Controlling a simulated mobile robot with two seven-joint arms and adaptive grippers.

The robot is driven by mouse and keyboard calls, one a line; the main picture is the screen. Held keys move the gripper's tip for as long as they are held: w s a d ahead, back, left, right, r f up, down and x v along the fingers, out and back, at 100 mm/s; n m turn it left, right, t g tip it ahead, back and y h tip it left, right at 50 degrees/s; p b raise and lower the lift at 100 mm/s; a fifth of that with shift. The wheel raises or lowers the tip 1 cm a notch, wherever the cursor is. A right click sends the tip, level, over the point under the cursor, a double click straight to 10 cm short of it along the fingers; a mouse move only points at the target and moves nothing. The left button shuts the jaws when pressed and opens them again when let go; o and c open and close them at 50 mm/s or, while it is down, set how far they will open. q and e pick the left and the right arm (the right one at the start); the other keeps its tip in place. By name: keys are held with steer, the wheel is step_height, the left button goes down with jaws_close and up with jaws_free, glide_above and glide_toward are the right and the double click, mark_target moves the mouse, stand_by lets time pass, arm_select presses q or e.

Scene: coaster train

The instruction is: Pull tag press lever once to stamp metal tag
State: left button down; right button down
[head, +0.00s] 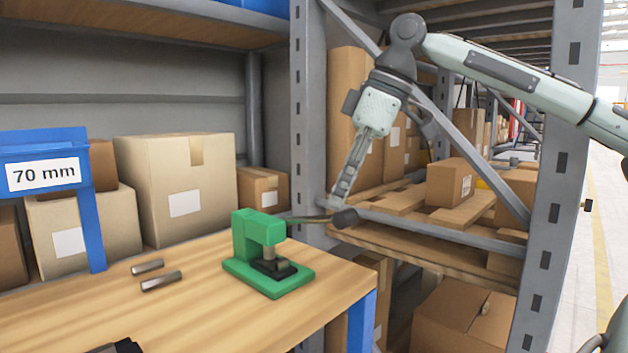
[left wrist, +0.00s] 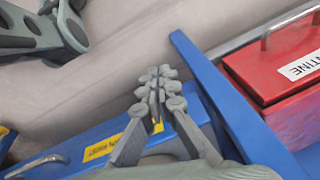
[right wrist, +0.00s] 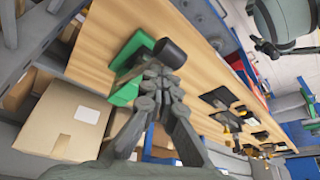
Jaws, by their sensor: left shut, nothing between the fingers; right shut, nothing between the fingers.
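The green tag press (head: 258,245) stands on the wooden workbench (head: 210,310), with a dark die block at its base. Its lever (head: 308,219) reaches out to the right and ends in a dark round knob (head: 345,218). My right gripper (head: 338,205) is shut and empty, its fingertips right by the knob; I cannot tell whether they touch. In the right wrist view the knob (right wrist: 170,52) is just beyond the fingertips, with the green press (right wrist: 128,70) behind it. My left gripper (left wrist: 160,78) is shut and empty, beside blue and red drawers. I cannot make out a metal tag in the press.
Two small metal pieces (head: 160,280) lie on the bench left of the press. A blue post with a "70 mm" sign (head: 43,174) stands at the left. A grey rack upright (head: 308,110) and cardboard boxes (head: 178,190) are behind. Dark tools (right wrist: 222,98) lie farther along the bench.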

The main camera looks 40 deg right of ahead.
steer(key=shift+f, duration=0.15)
steer(key=shift+s+f+b, duration=0.3)
steer(key=shift+f+b, duration=0.3)
steer(key=shift+f, duration=0.2)
step_height(320, 180, up, 3)
steer(key=p, duration=0.4)
steer(key=shift+r, duration=0.1)
steer(key=shift+r+p, duration=0.4)
steer(key=shift+r, duration=0.65)
step_height(320, 180, up, 8)
steer(key=shift+f, duration=0.1)
